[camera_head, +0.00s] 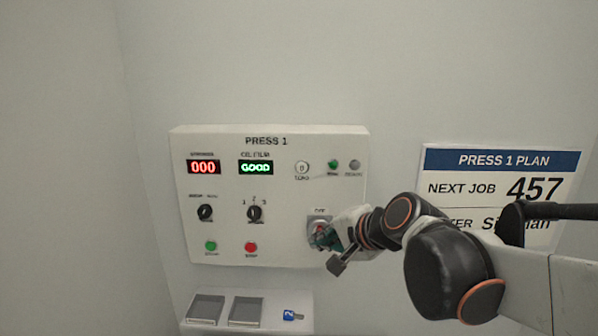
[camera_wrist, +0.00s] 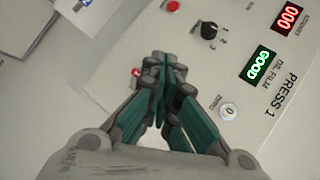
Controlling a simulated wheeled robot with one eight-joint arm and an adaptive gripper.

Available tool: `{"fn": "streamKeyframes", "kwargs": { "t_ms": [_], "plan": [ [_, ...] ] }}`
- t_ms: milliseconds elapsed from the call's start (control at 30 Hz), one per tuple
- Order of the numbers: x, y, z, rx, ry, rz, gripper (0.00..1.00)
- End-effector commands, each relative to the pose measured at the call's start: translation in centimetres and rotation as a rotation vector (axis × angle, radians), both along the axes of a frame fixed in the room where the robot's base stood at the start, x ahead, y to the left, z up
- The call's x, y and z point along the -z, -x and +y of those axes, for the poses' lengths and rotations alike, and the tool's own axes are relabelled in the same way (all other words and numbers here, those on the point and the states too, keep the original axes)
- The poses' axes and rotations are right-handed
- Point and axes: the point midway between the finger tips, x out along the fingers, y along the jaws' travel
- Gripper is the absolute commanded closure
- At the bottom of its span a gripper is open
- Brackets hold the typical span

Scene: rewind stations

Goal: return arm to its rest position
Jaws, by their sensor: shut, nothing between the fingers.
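My gripper (camera_head: 324,238) is at the lower right of the white PRESS 1 panel (camera_head: 280,190), in front of a grey-plated switch (camera_head: 318,219) with red on it. The switch is mostly hidden behind the fingers. In the wrist view my gripper (camera_wrist: 163,66) has its green-padded fingers together with nothing between them. A bit of red (camera_wrist: 136,71) shows just beside one finger. I cannot tell whether the fingers touch the switch.
The panel has a red 000 display (camera_head: 204,167), a green GOOD display (camera_head: 256,167), knobs and buttons. Below is a ledge with two grey trays (camera_head: 246,311) and a blue tag (camera_head: 289,314). A PRESS 1 PLAN sign (camera_head: 500,160) hangs right, partly behind my arm.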

Motion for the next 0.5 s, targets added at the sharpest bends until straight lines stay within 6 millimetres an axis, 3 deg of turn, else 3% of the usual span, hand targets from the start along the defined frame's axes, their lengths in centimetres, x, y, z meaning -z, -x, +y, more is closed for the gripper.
{"fn": "streamKeyframes", "kwargs": {
  "t_ms": [33, 500],
  "plan": [
    [2.9, 1.4, -0.9, -0.020, 0.060, -0.010, 1.00],
    [20.2, 13.4, -9.1, -0.276, 0.660, -0.053, 1.00]
  ]
}}
